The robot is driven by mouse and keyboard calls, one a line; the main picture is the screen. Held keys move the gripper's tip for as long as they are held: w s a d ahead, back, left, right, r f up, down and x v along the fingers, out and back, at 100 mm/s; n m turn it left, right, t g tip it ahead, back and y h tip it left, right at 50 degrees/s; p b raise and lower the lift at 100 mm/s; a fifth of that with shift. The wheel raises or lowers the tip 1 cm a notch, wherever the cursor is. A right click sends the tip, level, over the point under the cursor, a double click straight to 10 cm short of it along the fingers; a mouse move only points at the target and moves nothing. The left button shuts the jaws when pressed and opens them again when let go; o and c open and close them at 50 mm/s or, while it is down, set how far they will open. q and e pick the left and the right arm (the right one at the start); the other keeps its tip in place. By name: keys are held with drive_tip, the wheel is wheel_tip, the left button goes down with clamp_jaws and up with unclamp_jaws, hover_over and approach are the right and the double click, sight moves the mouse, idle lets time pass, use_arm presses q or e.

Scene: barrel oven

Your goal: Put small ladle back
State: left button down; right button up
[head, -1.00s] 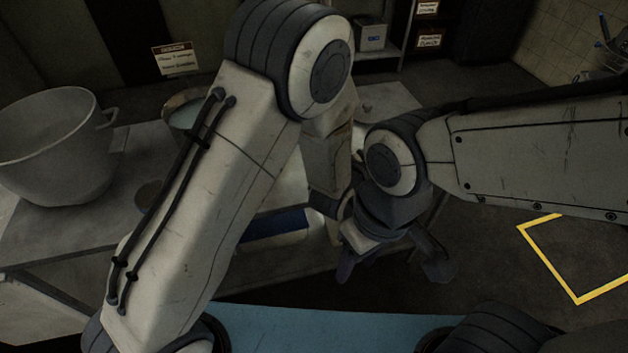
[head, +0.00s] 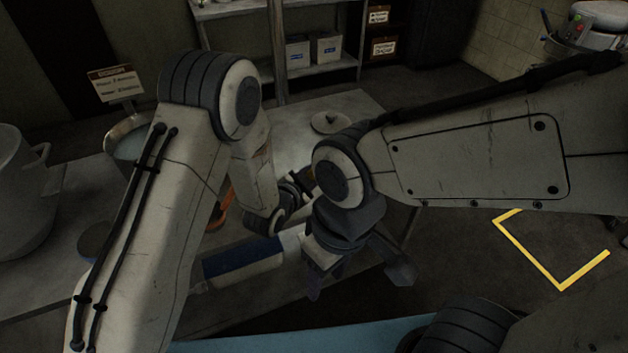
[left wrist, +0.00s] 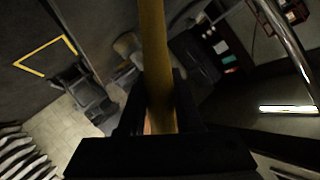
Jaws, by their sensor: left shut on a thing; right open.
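My left gripper (left wrist: 160,120) is shut on a long yellow handle (left wrist: 153,45) in the left wrist view. The handle runs up between the fingers and out of the top of that view. No ladle bowl shows, so I cannot tell whether this is the small ladle. In the head view my left gripper is mostly hidden behind my right wrist, above the table. My right gripper (head: 355,280) is open and empty, pointing down in front of the table's near edge. An orange curved piece (head: 222,206) shows partly behind my left arm; what it belongs to is unclear.
A metal table (head: 365,108) bears a large pot (head: 22,195) at left, another pot (head: 125,140) behind my left arm, and a round lid (head: 332,121). A blue and white thing (head: 240,260) lies near its front edge. A shelf (head: 345,72) stands behind.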

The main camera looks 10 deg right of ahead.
use_arm(q)
drive_tip(key=shift+f, duration=0.6)
use_arm(e)
drive_tip(key=shift+f, duration=0.4)
use_arm(q)
drive_tip(key=shift+f, duration=0.2)
drive_tip(key=c, duration=0.6)
unclamp_jaws()
use_arm(e)
drive_tip(key=shift+d+f, duration=0.1)
drive_tip(key=shift+f, duration=0.05)
